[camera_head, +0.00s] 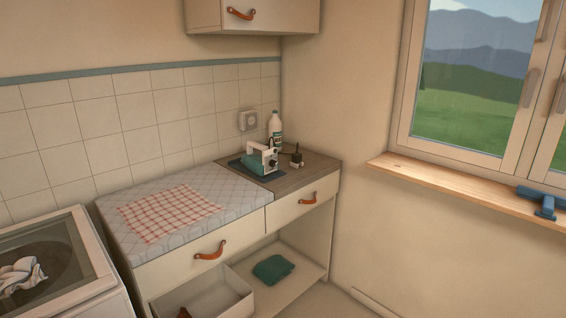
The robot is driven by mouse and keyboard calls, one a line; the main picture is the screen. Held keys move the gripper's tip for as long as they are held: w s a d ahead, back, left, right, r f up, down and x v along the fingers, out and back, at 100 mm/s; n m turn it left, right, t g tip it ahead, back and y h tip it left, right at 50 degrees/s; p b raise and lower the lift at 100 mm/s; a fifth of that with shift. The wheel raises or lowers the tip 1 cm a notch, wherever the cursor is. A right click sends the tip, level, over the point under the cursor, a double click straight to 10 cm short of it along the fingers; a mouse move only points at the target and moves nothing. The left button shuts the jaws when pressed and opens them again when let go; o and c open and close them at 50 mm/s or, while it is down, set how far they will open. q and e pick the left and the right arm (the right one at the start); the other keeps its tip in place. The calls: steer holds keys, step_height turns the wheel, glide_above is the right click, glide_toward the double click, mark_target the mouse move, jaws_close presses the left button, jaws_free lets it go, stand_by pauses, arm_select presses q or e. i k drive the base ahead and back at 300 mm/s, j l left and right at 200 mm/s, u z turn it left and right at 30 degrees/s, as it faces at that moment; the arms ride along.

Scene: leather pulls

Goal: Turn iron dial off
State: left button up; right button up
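A small iron (262,159) with a teal body and a pale end plate stands on a dark blue mat (243,171) at the back right of the counter. Its dial is too small to make out clearly. A dark plug or cord end (296,159) lies on the wooden top just right of the iron. A wall socket (248,120) is on the tiles behind it. Neither of my grippers shows in the head view.
A white bottle (275,129) stands behind the iron. A red checked cloth (170,212) lies on the padded top to the left. A lower drawer (243,303) is open. A top-loading machine (88,262) is at far left. A windowsill (450,184) juts out at right.

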mark_target(272, 164)
steer(key=i+l, duration=0.15)
steer(key=l, duration=0.2)
steer(key=i+l+u, duration=0.1)
steer(key=l, duration=0.25)
steer(key=i+l, duration=0.2)
steer(key=l, duration=0.15)
steer(key=i+l+u, duration=0.1)
steer(key=l, duration=0.25)
steer(key=i+l, duration=0.15)
steer(key=l, duration=0.2)
steer(key=i+l+u, duration=0.1)
steer(key=l, duration=0.25)
